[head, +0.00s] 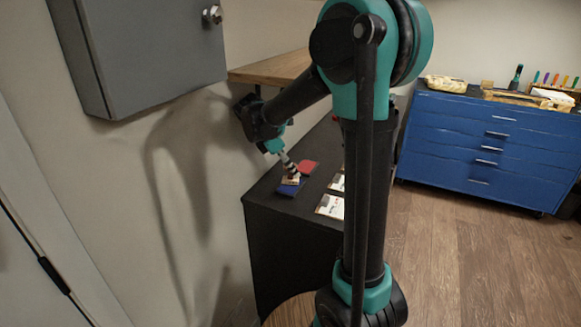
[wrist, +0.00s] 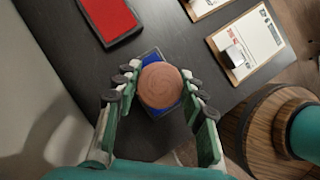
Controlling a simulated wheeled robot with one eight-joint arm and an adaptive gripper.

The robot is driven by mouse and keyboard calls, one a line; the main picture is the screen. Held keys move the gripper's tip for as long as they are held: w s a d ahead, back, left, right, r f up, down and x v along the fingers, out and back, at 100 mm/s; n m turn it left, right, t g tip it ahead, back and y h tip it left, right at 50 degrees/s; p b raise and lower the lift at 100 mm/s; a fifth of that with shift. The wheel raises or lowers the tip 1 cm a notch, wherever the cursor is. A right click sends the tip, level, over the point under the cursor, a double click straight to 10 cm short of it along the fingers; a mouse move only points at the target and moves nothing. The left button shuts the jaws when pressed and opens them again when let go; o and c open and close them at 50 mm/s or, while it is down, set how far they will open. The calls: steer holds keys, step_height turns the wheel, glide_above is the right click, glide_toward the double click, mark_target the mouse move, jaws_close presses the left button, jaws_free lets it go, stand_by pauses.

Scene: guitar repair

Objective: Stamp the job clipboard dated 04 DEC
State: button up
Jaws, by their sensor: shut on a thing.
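My gripper (wrist: 158,82) is shut on a stamp with a round wooden top (wrist: 160,86), seen from above. The stamp is over a blue ink pad (wrist: 153,57), which it mostly hides; I cannot tell whether it touches the pad. In the head view my gripper (head: 284,158) points down at the blue pad (head: 288,190) near the counter's wall side. A clipboard with a white sheet (wrist: 250,42) lies to the right in the wrist view. Another clipboard (wrist: 205,6) is cut off at the top edge. Their dates are too small to read.
A red ink pad (wrist: 108,16) lies at the upper left, close to the blue one. The dark counter (head: 268,195) has bare room between pads and clipboards. A round wooden stool or barrel top (wrist: 245,125) is at lower right. A grey cabinet (head: 145,50) hangs on the wall.

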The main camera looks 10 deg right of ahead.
steer(key=shift+f, duration=0.4)
stand_by(1.1)
steer(key=shift+r, duration=0.1)
